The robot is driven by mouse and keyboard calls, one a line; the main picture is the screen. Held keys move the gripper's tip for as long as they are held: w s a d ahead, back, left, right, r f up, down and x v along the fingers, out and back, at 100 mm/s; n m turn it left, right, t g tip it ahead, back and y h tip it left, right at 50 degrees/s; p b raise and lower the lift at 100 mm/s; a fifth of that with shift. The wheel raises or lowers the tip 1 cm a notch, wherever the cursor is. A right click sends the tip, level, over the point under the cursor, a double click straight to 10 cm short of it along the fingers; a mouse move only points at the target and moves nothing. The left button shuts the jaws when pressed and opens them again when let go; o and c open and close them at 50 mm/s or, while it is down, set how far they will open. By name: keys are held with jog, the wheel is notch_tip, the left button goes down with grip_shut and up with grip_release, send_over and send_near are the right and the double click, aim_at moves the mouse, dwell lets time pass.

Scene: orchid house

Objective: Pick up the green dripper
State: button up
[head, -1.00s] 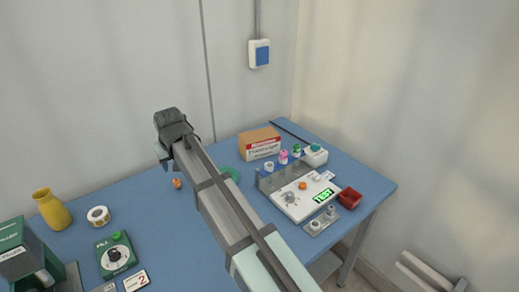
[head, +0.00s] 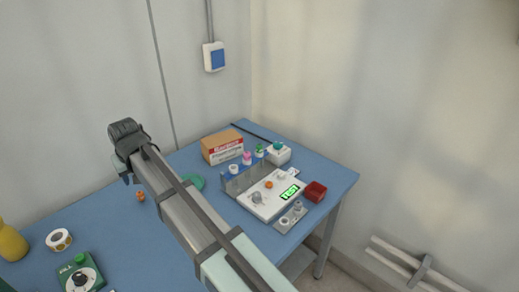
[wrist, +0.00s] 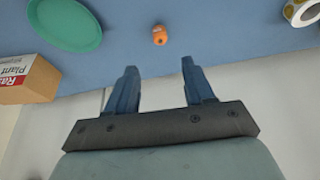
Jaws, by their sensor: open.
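A small green-topped dripper (head: 259,151) stands upright at the back of the table in the head view, just right of a pink-topped one (head: 247,158) and a white one (head: 233,169). The wrist view does not show it. My gripper (wrist: 159,66) is open and empty, its two blue fingers apart. In the head view it hangs at the table's back left, well left of the dripper, with the cardboard box between them.
A cardboard box (head: 219,150), a white device with a lit screen (head: 262,203), a white block with a teal top (head: 279,155) and a red tray (head: 315,191) surround the drippers. A green dish (wrist: 68,45) and small orange item (wrist: 159,38) lie nearer my gripper.

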jog(key=shift+o, duration=0.4)
notch_tip(320, 180, up, 10)
jog(key=m+t+h, duration=0.2)
jog(key=m, duration=0.4)
send_over(260, 145)
jog(key=s+a, duration=0.1)
jog(key=s, duration=0.1)
jog(key=d+r, duration=0.1)
jog(key=d, duration=0.3)
jog(key=shift+n+g, duration=0.6)
jog(key=shift+n, duration=0.2)
jog(key=shift+w+a+f, duration=0.25)
jog(key=shift+a+f, duration=0.25)
jog(key=shift+f, duration=1.7)
jog(key=shift+w+a+f, duration=0.25)
jog(key=shift+a+f, duration=0.25)
jog(key=shift+f, duration=1.7)
jog(key=shift+w+a+f, duration=0.25)
jog(key=shift+a+f, duration=0.25)
jog(key=shift+f, duration=1.7)
